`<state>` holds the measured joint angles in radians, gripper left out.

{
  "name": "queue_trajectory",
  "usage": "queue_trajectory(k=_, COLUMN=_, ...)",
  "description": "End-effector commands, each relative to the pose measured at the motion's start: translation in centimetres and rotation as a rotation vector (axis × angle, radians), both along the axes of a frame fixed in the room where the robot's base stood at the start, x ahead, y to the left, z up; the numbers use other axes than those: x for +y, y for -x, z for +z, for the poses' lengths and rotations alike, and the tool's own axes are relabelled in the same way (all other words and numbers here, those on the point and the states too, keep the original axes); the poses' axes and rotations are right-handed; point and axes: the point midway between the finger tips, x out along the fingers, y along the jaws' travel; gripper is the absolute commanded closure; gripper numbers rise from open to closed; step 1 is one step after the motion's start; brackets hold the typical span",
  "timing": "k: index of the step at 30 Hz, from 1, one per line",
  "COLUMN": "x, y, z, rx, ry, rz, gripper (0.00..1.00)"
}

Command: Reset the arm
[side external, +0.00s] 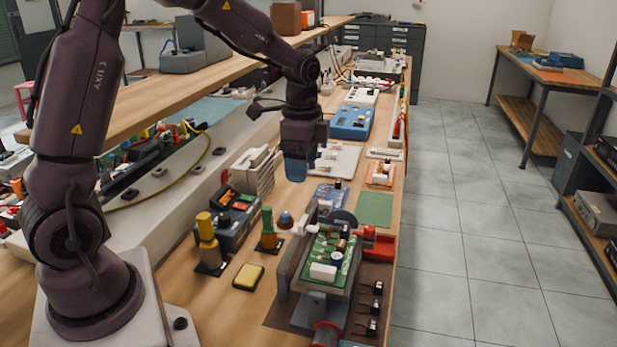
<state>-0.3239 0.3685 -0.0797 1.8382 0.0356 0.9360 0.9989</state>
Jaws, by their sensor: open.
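My gripper (297,172) hangs at the end of my arm over the middle of the workbench (215,310), pointing down. Its fingers look bluish and small here. It is open, and I see nothing held between the fingers. It appears above the bench, near a white panel with small parts (338,158) on its right and a beige slotted box (254,172) on its left. Its exact height over the bench is hard to tell.
A green circuit board (328,258) sits in a holder at the front. A yellow sponge-like block (248,276) and a soldering station (232,215) stand left of it. A raised shelf (180,92) runs along the left. Open floor (470,200) lies to the right.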

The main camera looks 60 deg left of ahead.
Motion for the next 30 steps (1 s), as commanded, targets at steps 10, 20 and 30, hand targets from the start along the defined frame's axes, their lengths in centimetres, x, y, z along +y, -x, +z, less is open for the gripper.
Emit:
queue_trajectory(k=10, x=-1.5, y=3.8, z=0.9, rx=0.011, ry=-0.004, rz=0.408, gripper=0.28)
queue_trajectory(k=20, x=-5.7, y=10.8, z=6.6, rx=-0.16, ry=0.021, rz=0.742, gripper=0.28)
queue_trajectory(k=30, x=-9.2, y=17.5, z=10.2, rx=-0.391, ry=0.149, rz=0.803, gripper=0.28)
